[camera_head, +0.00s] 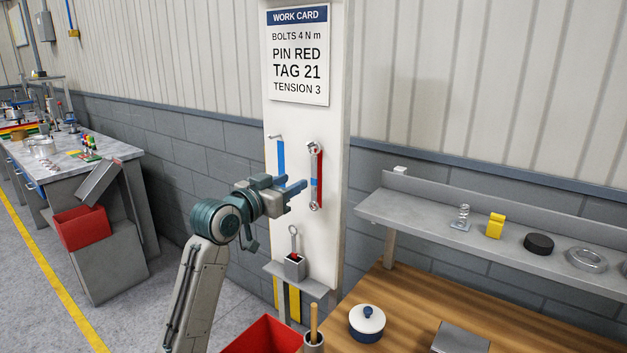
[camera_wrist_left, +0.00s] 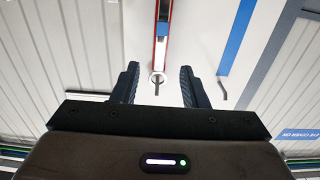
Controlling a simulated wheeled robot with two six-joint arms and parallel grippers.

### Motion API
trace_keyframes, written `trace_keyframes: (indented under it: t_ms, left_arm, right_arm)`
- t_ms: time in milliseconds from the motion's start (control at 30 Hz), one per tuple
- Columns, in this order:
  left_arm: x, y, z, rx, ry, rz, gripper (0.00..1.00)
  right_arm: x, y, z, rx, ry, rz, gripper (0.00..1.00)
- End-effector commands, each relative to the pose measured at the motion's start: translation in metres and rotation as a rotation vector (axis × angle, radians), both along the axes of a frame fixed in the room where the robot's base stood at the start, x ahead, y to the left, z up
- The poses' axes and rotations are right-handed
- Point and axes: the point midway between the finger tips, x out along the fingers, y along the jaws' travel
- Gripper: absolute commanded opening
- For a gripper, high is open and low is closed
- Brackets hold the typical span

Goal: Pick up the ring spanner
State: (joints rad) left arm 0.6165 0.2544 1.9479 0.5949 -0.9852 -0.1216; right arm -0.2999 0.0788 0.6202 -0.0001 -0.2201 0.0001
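The ring spanner (camera_head: 314,167) hangs upright on the white board (camera_head: 299,225), against a red strip, with a ring at each end and a blue patch near its middle. In the left wrist view, the spanner (camera_wrist_left: 161,45) runs upward from a ring on a peg. My left gripper (camera_head: 295,184) is open in front of the board, pointing at it. In the left wrist view its fingers stand apart, with the spanner's ring end seen between them. Nothing is between the fingers that they grip; contact with the spanner does not show. My right gripper is not in view.
A blue strip (camera_head: 281,158) with a peg is left of the spanner. A small shelf (camera_head: 297,279) below holds a cup with a ring-topped tool. A wooden bench (camera_head: 400,303) and grey shelf (camera_head: 430,219) stand right. A red bin (camera_head: 262,335) is below.

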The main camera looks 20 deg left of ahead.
Motion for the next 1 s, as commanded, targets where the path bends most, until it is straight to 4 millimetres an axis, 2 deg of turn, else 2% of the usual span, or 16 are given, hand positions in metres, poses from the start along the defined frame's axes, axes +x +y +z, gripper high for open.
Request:
trace_keyframes:
  t_ms: [100,367,500,633,967,1000]
  left_arm:
    - [0.017,-0.006,0.003,-0.002,0.002,-0.001,0.4]
    - [0.036,-0.013,0.003,-0.001,0.003,0.0,0.4]
    - [0.055,-0.019,0.003,-0.001,0.005,-0.001,0.4]
    - [0.07,-0.024,0.001,-0.001,0.004,0.0,0.4]
    - [0.076,-0.026,-0.002,0.001,0.001,0.001,0.4]
    - [0.076,-0.026,-0.002,0.002,0.002,0.001,0.32]
  right_arm:
    - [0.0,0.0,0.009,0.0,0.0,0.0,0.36]
    - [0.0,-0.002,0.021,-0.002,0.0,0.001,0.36]
    - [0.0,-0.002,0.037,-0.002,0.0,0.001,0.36]
    - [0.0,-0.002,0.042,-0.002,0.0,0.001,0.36]
    - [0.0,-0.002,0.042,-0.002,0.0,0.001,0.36]
    - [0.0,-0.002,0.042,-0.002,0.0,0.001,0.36]
